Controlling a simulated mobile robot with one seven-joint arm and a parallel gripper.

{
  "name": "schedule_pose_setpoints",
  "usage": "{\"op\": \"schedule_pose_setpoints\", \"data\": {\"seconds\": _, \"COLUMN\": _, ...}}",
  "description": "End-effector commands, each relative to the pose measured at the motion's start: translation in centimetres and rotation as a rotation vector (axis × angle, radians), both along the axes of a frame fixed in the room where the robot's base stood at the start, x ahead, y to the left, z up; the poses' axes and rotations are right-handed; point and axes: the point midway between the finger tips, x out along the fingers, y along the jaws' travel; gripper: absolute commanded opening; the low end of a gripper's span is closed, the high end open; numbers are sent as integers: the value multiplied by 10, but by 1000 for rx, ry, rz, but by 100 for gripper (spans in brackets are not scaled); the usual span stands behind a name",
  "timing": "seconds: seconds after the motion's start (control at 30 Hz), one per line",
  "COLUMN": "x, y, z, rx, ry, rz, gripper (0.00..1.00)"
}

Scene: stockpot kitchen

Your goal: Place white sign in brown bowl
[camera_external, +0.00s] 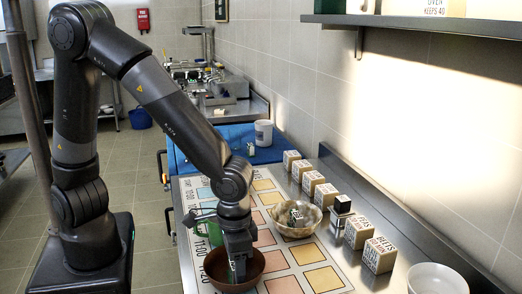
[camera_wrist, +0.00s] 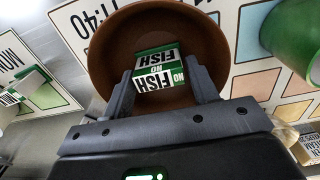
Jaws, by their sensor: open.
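The brown bowl (camera_external: 250,281) stands on the printed mat at the front of the counter. It also shows in the wrist view (camera_wrist: 105,45). A white and green sign block (camera_wrist: 158,68) with "NO FISH" lettering lies within the bowl's outline in the wrist view, between my fingers. My gripper (camera_external: 237,266) points down into the bowl, its fingers open on either side of the sign. I cannot tell whether the fingers touch the sign. The sign's underside and its contact with the bowl are hidden.
A green pot (camera_wrist: 292,40) stands close beside the brown bowl. A cream bowl (camera_external: 297,232) holding a small block is behind to the right. Several lettered blocks (camera_external: 379,254) line the wall side, with a white bowl (camera_external: 437,280) at the front right. Another green-white block (camera_wrist: 42,92) lies left in the wrist view.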

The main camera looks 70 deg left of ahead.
Motion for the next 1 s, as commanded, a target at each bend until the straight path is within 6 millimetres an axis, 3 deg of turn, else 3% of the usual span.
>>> {"op": "schedule_pose_setpoints", "data": {"seconds": 0.4, "x": 1, "y": 0, "z": 84, "rx": -4, "ry": -5, "rz": 1, "gripper": 54}}
{"op": "schedule_pose_setpoints", "data": {"seconds": 0.67, "x": 0, "y": 2, "z": 112, "rx": -2, "ry": -3, "rz": 2, "gripper": 54}}
{"op": "schedule_pose_setpoints", "data": {"seconds": 0.83, "x": -1, "y": 28, "z": 131, "rx": -37, "ry": -30, "rz": 8, "gripper": 54}}
{"op": "schedule_pose_setpoints", "data": {"seconds": 1.0, "x": -11, "y": 84, "z": 160, "rx": -97, "ry": -110, "rz": 12, "gripper": 54}}
